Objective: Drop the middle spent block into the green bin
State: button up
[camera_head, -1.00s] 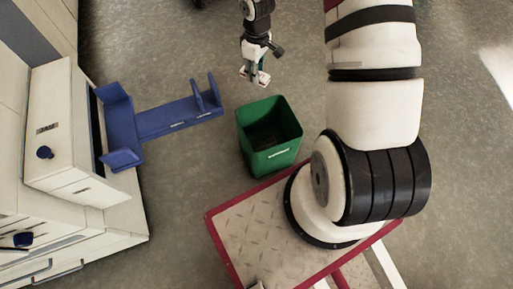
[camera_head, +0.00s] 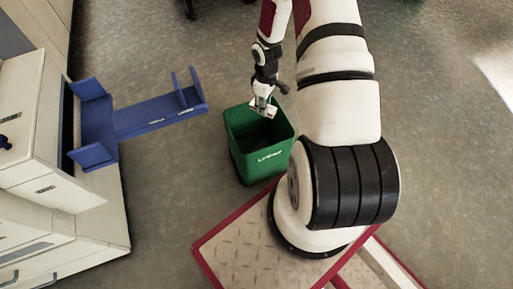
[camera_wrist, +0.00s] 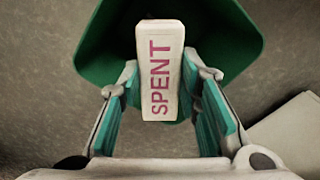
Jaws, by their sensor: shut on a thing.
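A white block (camera_wrist: 160,70) with "SPENT" in pink letters lies between the teal-padded fingers of my gripper (camera_wrist: 163,95) in the wrist view. My gripper is shut on it. In the head view my gripper (camera_head: 262,108) points down over the rim of the green bin (camera_head: 262,162), with the small white block at its fingertips. In the wrist view the green bin (camera_wrist: 240,38) opens behind and below the block. The part of the bin's inside that shows is dark, and its floor is partly hidden by the block.
A blue bracket-like holder (camera_head: 150,117) sticks out from a white cabinet (camera_head: 75,225) on the left. A metal plate with red edges (camera_head: 245,250) lies in front of the bin, by my arm's base. Grey floor (camera_head: 440,190) is free at the right.

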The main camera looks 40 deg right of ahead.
jog(key=shift+f+b, duration=0.9)
jog(key=shift+f, duration=0.6)
jog(key=o, duration=1)
jog(key=shift+r, duration=0.1)
notch_tip(320, 180, up, 12)
jog(key=shift+f, duration=0.1)
